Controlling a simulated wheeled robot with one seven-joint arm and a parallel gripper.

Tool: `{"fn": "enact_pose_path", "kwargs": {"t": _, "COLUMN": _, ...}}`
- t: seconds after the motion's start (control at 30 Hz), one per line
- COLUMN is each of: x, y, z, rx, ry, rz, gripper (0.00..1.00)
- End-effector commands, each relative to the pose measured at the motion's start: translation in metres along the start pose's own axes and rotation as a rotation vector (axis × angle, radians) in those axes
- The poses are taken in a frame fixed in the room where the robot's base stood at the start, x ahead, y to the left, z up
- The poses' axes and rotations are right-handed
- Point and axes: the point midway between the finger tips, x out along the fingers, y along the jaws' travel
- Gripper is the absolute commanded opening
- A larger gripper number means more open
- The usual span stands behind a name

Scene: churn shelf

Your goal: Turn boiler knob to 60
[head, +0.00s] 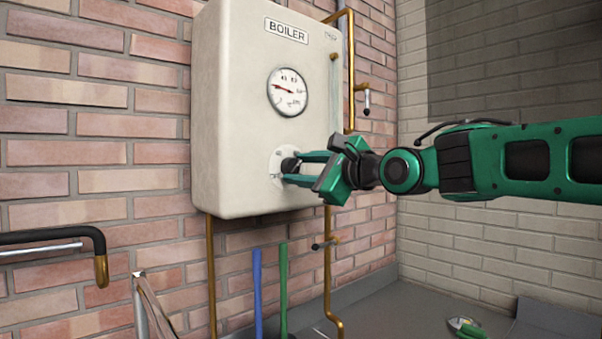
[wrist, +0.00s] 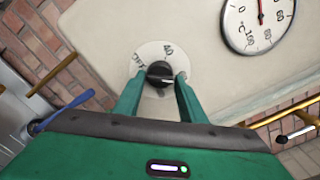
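The cream boiler (head: 235,110) hangs on the brick wall, with a round gauge (head: 288,92) on its front. The gauge also shows in the wrist view (wrist: 258,22); its red needle points near the top of the tilted dial there. The black boiler knob (wrist: 159,74) sits on a pale marked disc (wrist: 148,52) below the gauge. In the head view the knob (head: 290,165) is partly covered by my fingers. My gripper (wrist: 160,82) has one green finger on each side of the knob, seemingly closed on it. Fingertip contact is hard to confirm.
Brass pipes (head: 328,270) run below and beside the boiler. Blue (head: 257,290) and green (head: 283,290) handles stand under it. A black rail (head: 60,236) is at the left. A small green-handled tool (head: 466,327) lies on the floor at right.

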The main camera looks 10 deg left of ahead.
Motion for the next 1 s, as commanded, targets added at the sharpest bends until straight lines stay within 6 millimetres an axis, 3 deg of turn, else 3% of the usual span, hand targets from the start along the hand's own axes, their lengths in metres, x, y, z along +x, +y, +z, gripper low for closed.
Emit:
{"fn": "enact_pose_path", "kwargs": {"t": 0.47, "x": -0.007, "y": 0.000, "z": 0.003, "rx": -0.002, "ry": -0.006, "rz": 0.000, "gripper": 0.52}}
{"fn": "enact_pose_path", "kwargs": {"t": 1.0, "x": -0.095, "y": -0.001, "z": -0.001, "rx": 0.000, "ry": -0.002, "rz": -0.001, "gripper": 0.52}}
